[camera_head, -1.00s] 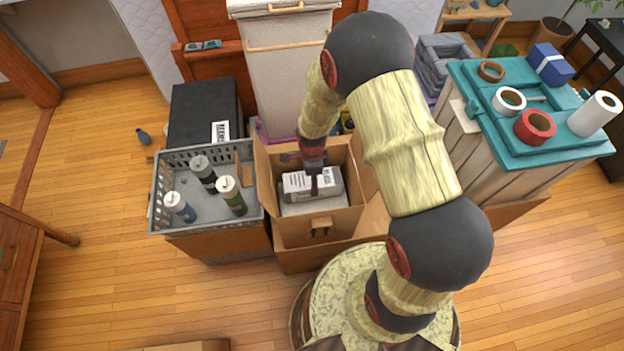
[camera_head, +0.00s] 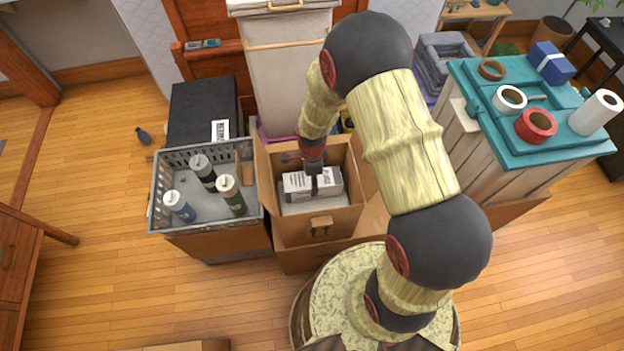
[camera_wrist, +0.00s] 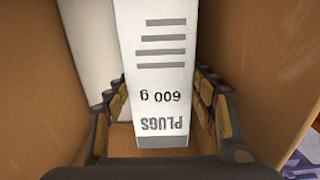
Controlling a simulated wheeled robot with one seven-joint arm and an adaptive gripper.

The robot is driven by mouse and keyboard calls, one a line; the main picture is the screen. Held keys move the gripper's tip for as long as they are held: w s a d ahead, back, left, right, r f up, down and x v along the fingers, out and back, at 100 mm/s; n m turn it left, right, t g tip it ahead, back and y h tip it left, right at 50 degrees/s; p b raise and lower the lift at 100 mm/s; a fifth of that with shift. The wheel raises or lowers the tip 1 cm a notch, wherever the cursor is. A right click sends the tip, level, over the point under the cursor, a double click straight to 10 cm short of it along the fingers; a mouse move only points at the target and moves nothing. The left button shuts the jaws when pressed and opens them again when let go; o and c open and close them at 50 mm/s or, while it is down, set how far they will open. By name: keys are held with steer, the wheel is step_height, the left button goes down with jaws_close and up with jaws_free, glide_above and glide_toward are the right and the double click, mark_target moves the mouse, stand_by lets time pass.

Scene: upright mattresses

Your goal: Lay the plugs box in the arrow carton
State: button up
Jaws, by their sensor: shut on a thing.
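The plugs box (camera_head: 328,184) is a white and grey box with dark print. It is inside the open brown arrow carton (camera_head: 290,232), above or against a pale surface. My gripper (camera_head: 313,182) reaches down into the carton and is shut on the box. In the wrist view the box (camera_wrist: 160,60) shows the word PLUGS and 600 g, with a finger on each side. The carton's brown wall (camera_wrist: 265,60) is close by there. I cannot tell whether the box touches the carton's floor.
A grey crate (camera_head: 205,225) with several bottles stands left of the carton. A black box (camera_head: 200,110) is behind it. At the right, a teal-topped stand (camera_head: 480,90) carries several tape rolls and a blue box (camera_head: 550,62).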

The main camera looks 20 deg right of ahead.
steer(key=o, duration=1.8)
steer(key=shift+w, duration=0.1)
steer(key=shift+r, duration=0.1)
steer(key=shift+c, duration=1.1)
steer(key=shift+r+p, duration=1.25)
steer(key=shift+r, duration=0.2)
